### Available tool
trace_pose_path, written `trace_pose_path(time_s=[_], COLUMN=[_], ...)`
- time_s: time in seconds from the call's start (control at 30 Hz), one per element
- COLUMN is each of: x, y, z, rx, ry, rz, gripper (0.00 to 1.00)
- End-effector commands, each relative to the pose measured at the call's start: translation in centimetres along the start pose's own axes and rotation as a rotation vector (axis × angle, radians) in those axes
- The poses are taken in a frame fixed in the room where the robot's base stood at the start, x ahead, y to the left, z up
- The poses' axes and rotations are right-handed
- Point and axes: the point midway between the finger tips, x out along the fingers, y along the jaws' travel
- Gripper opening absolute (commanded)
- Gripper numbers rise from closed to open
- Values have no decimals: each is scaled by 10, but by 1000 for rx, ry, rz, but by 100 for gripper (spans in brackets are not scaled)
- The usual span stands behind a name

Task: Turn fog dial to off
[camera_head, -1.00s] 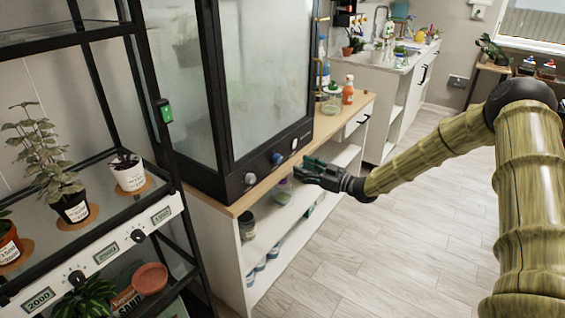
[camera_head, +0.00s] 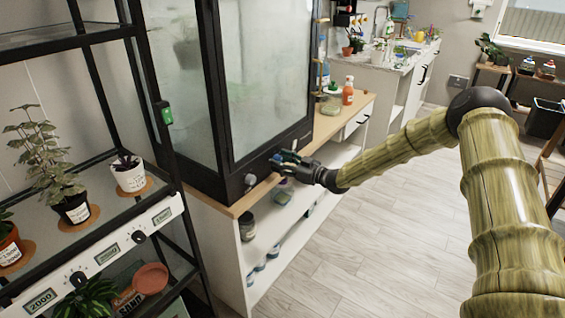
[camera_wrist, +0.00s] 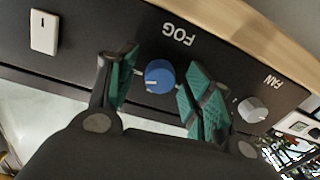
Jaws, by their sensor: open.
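The fog dial is a blue round knob (camera_wrist: 159,77) with a white pointer mark, on the black front panel under the word FOG in the wrist view. My gripper (camera_wrist: 152,88) is open, with one green-padded finger on each side of the blue dial. The right finger looks very near the dial; I cannot tell if it touches. In the head view my gripper (camera_head: 283,160) is at the front base of the glass cabinet (camera_head: 262,75) and hides most of the dial.
A grey fan dial (camera_wrist: 252,109) sits right of the fog dial, close to the right finger. A white switch (camera_wrist: 44,32) is on the panel's left. The wooden counter edge (camera_head: 240,205) runs below the panel. A plant shelf (camera_head: 110,180) stands at left.

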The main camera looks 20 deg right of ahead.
Motion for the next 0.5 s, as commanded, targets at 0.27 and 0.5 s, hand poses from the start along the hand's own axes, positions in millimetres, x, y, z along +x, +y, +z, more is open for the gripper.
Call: trace_pose_path(time_s=[0.27, 0.5], x=[0, 0], y=[0, 1], z=[0, 0], rx=[0, -9], ry=[0, 0], rz=[1, 1], gripper=[9, 5])
